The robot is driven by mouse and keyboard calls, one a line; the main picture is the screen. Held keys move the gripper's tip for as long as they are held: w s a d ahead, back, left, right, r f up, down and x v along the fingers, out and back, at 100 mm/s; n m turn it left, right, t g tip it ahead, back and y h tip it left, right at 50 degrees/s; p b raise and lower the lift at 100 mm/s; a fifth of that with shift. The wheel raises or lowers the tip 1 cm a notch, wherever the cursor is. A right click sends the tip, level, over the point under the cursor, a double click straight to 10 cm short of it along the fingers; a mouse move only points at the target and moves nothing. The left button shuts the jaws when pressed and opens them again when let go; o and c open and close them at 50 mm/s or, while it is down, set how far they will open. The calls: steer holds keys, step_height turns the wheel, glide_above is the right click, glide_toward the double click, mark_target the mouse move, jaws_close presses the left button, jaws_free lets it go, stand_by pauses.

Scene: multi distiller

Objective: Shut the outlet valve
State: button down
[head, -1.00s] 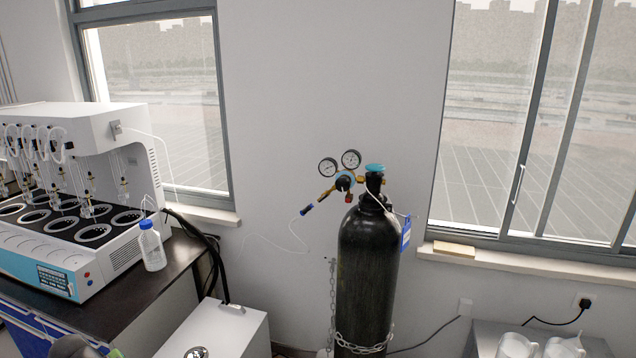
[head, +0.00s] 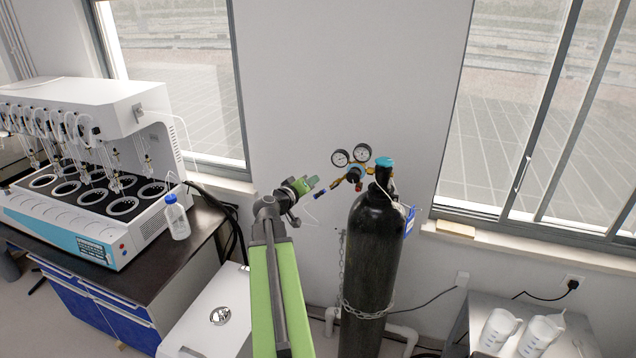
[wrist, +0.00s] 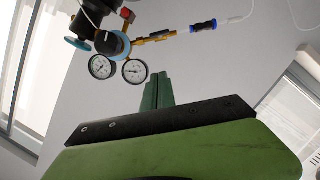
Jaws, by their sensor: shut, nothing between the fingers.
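The gas regulator carries two round gauges (head: 351,156) and sits at the top of a black gas cylinder (head: 370,265). A brass outlet fitting (head: 336,186) runs left from it to a blue hose connector (head: 320,194). In the wrist view the outlet fitting (wrist: 155,38) shows above my fingers, with a small brass handle on it; the gauges (wrist: 117,68) are upper left. I cannot tell the handle's setting. My gripper (head: 316,182) has its green fingers together and empty, just left of the outlet fitting and apart from it. The fingers also show in the wrist view (wrist: 158,80).
A teal-topped valve (head: 384,162) tops the cylinder, and a chain (head: 366,312) holds it. A multi-station distiller (head: 95,210) stands on the dark bench at left. A white box (head: 212,310) is below my arm. White jugs (head: 497,330) stand at lower right.

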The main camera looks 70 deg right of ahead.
mark_target(335, 185)
steer(key=s+d+f+b, duration=0.3)
steer(key=d+f+b, duration=0.1)
steer(key=d, duration=0.3)
steer(key=shift+s+d, duration=0.3)
steer(key=shift+d, duration=0.05)
steer(key=shift+f, duration=0.1)
steer(key=shift+s, duration=0.15)
